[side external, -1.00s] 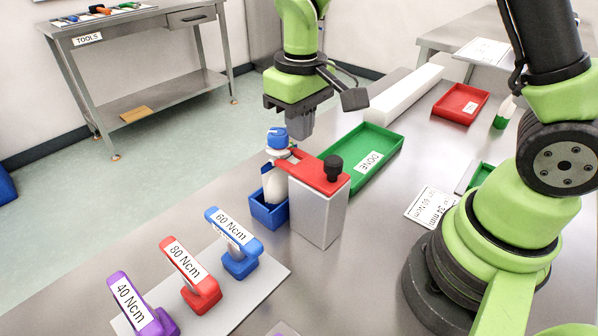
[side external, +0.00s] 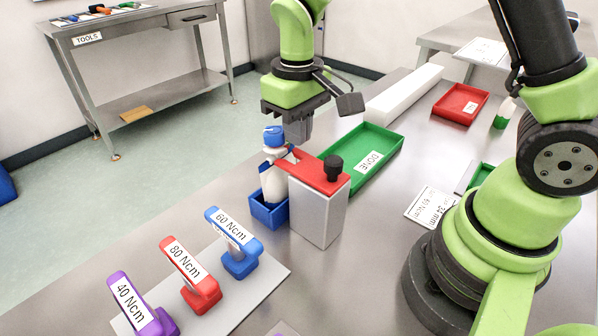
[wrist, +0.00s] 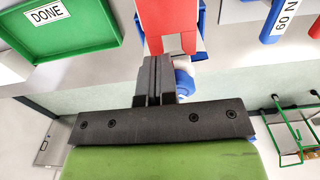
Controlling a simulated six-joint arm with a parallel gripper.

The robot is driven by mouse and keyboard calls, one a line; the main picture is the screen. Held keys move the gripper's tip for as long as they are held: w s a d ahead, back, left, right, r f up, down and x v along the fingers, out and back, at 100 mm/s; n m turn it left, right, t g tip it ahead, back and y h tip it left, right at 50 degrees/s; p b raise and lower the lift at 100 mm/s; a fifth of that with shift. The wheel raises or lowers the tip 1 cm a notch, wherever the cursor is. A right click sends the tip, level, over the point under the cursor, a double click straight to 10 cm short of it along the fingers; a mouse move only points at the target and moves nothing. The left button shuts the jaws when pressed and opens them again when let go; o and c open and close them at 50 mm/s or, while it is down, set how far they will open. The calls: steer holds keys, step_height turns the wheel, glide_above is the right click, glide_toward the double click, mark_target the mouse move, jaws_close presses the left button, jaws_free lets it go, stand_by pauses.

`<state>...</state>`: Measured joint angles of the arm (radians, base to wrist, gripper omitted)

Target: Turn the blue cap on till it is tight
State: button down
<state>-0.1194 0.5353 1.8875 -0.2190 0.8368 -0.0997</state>
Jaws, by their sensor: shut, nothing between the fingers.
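The blue cap (side external: 274,136) sits on top of the white bottle (side external: 274,184). The bottle stands upright in a blue holder (side external: 262,213) beside a grey block with a red clamp top (side external: 312,172). The clamp's arm reaches toward the bottle's neck. My gripper (side external: 298,130) is shut and empty, beside and just behind the cap in the side view. In the wrist view the closed fingers (wrist: 154,75) partly hide the cap (wrist: 184,84). I cannot tell whether they touch the cap.
Torque tools marked 60 (side external: 240,258), 80 (side external: 200,290) and 40 Ncm (side external: 150,318) stand on a plate at the front left. A green DONE tray (side external: 385,163) and a red tray (side external: 461,103) lie behind. A black knob (side external: 333,168) rises from the clamp.

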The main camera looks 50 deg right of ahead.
steer(key=shift+w+a, duration=0.15)
steer(key=shift+w, duration=0.1)
stand_by(0.3)
steer(key=shift+s+a, duration=0.1)
steer(key=shift+a, duration=0.4)
stand_by(0.4)
steer(key=shift+a, duration=0.3)
steer(key=shift+a, duration=0.1)
stand_by(0.4)
steer(key=shift+s+a, duration=0.2)
steer(key=shift+s, duration=0.05)
step_height(320, 180, up, 6)
stand_by(0.5)
